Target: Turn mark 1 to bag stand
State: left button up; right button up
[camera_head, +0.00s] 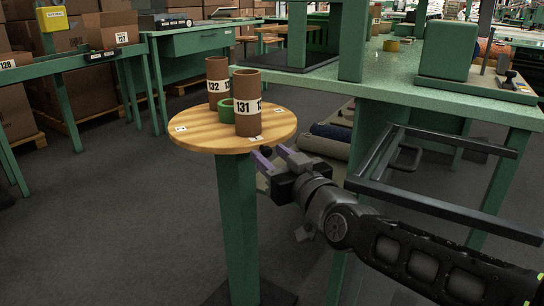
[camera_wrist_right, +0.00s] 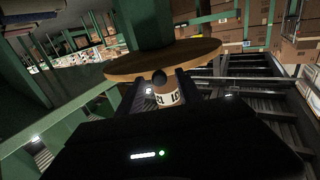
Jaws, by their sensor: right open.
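A round wooden turntable top (camera_head: 190,142) sits on a green post. A small black knob (camera_head: 266,151) stands at its near edge. Small white labels lie on the top, one at the left rim (camera_head: 181,128) and one near the knob (camera_head: 255,138); their print is too small to read. My right gripper (camera_head: 273,155) is open at the near rim, its fingertips close about the knob. In the right wrist view the knob (camera_wrist_right: 159,77) shows between the fingers, against the disc's edge (camera_wrist_right: 115,70); contact is unclear. I cannot identify a bag stand for certain. My left gripper is out of view.
Brown cylinders labelled 131 (camera_head: 248,90) and 132 (camera_head: 217,72) stand on the top with a green ring (camera_head: 226,111) beside them. A black metal frame (camera_head: 445,205) and a green bench (camera_head: 400,75) are at the right. Open floor (camera_head: 110,220) lies left.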

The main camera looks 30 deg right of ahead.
notch_tip(320, 180, up, 10)
jog(key=p, duration=0.4)
jog(key=shift+p, duration=0.3)
jog(key=shift+c, duration=0.2)
